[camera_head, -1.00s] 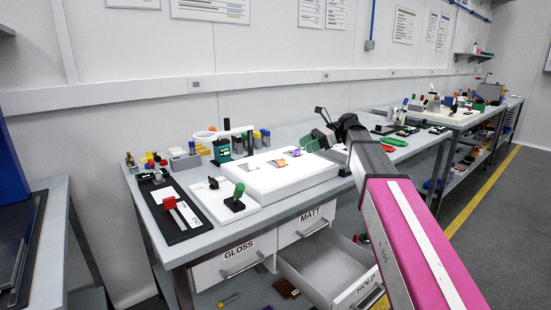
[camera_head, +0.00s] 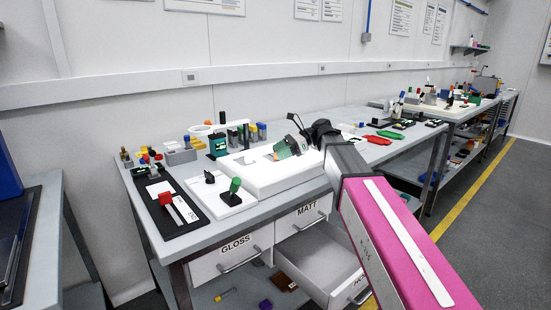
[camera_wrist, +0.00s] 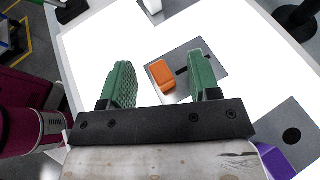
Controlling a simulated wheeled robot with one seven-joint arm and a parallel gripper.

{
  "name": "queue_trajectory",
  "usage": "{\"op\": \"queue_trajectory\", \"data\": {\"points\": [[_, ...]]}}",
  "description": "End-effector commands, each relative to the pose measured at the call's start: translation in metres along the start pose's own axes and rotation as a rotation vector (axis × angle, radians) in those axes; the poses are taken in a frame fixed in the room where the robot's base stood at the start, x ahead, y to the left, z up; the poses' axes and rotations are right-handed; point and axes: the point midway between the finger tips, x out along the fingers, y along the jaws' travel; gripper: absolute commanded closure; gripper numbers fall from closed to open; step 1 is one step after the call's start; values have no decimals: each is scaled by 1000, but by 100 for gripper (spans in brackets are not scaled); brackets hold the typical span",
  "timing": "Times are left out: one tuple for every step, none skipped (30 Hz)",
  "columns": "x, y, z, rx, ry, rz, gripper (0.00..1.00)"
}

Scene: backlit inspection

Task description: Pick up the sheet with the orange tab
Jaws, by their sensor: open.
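The sheet with the orange tab is a grey square (camera_wrist: 212,72) lying on a bright white light panel (camera_wrist: 100,45). The tab also shows in the head view (camera_head: 275,156), just left of the fingers. My gripper (camera_wrist: 160,62) is open, one finger on each side of the tab, holding nothing. In the head view my gripper (camera_head: 296,146) hangs over the light panel (camera_head: 262,184). The fingers hide part of the sheet.
Another grey sheet (camera_wrist: 285,118) with a purple tab (camera_wrist: 275,160) lies at lower right in the wrist view. A sheet with a white tab (camera_wrist: 152,6) lies at the top. A drawer (camera_head: 325,262) hangs open below.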

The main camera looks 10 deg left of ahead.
Motion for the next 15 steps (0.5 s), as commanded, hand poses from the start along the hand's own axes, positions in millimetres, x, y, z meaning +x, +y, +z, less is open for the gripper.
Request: {"op": "queue_trajectory", "data": {"points": [[6,0,0,1,0,0,44],[7,0,0,1,0,0,44],[9,0,0,1,0,0,44],[9,0,0,1,0,-1,44],[9,0,0,1,0,-1,44],[9,0,0,1,0,-1,44],[9,0,0,1,0,-1,44],[8,0,0,1,0,-1,44],[8,0,0,1,0,-1,50],[8,0,0,1,0,-1,60],[8,0,0,1,0,-1,70],[8,0,0,1,0,-1,83],[8,0,0,1,0,-1,93],[8,0,0,1,0,-1,100],[8,0,0,1,0,-1,100]]}}
